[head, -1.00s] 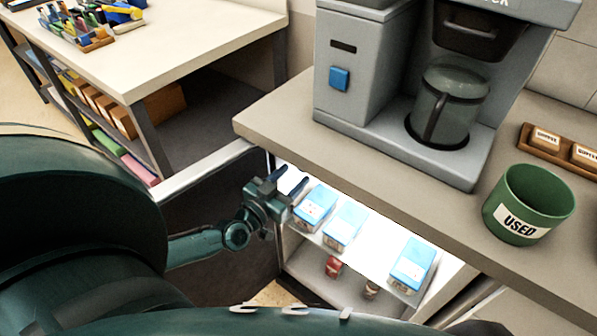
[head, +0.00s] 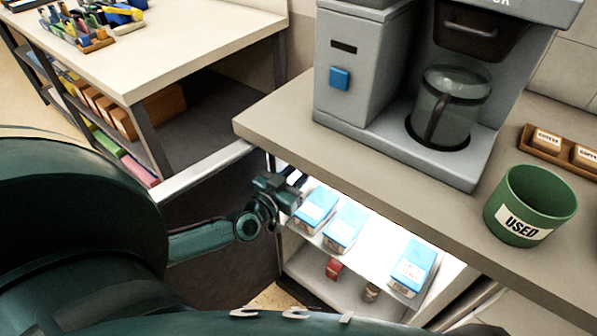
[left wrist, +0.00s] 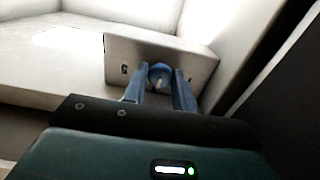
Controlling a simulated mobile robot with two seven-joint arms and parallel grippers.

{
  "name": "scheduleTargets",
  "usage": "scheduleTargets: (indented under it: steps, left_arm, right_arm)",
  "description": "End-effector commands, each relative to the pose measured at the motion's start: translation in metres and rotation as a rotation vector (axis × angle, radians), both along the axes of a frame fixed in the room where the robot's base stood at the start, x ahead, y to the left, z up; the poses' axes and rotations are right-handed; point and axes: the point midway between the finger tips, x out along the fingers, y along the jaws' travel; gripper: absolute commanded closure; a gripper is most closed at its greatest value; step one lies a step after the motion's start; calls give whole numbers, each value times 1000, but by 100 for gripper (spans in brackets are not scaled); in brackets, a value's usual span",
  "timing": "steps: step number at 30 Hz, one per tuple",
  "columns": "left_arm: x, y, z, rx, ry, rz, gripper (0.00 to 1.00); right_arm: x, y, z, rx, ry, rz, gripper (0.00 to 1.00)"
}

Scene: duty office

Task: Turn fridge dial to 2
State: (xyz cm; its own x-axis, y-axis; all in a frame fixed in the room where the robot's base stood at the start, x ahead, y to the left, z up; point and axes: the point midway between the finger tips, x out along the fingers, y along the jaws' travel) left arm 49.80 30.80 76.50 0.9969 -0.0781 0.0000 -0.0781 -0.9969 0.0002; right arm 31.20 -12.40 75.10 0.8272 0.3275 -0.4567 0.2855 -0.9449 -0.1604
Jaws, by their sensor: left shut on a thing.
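The fridge dial (left wrist: 160,72) is a small round blue-grey knob with a pale pointer mark, on a grey panel (left wrist: 125,48) inside the fridge, seen in the left wrist view. My left gripper (left wrist: 163,84) is shut on the dial, with one finger on each side of it. In the head view my left gripper (head: 285,178) reaches into the upper left of the open, lit fridge (head: 375,257), under the counter edge. The dial is hidden there. I cannot read the dial's numbers. My right gripper is not in view.
Blue-topped cartons (head: 345,227) stand on the fridge shelf right of my left gripper. The counter (head: 270,118) overhangs the fridge and bears a coffee machine (head: 360,80) and a green "USED" cup (head: 530,205). The open fridge door (head: 205,170) is at the left.

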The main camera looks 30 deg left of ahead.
Motion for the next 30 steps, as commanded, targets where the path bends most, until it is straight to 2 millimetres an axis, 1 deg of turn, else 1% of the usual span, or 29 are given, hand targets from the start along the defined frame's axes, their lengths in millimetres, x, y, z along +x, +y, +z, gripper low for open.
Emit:
scheduleTargets:
  steps: [1, 3, 4, 10, 14, 20, 30]
  left_arm:
    - [0, 0, 0, 0, 0, 0, 89]
    - [0, 0, 0, 0, 0, 0, 95]
    - [0, 0, 0, 0, 0, 0, 96]
    - [0, 0, 0, -18, 2, 0, 96]
    - [0, 0, 0, -61, 6, 0, 96]
    - [-1, 0, 0, -188, 17, 1, 96]
    - [0, 0, -1, -456, 37, 0, 96]
  right_arm:
    - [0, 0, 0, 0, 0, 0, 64]
    - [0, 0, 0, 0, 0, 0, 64]
    - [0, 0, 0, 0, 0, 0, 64]
    - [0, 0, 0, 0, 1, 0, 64]
    - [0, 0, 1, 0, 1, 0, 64]
    - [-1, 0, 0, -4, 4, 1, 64]
    - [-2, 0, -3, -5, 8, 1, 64]
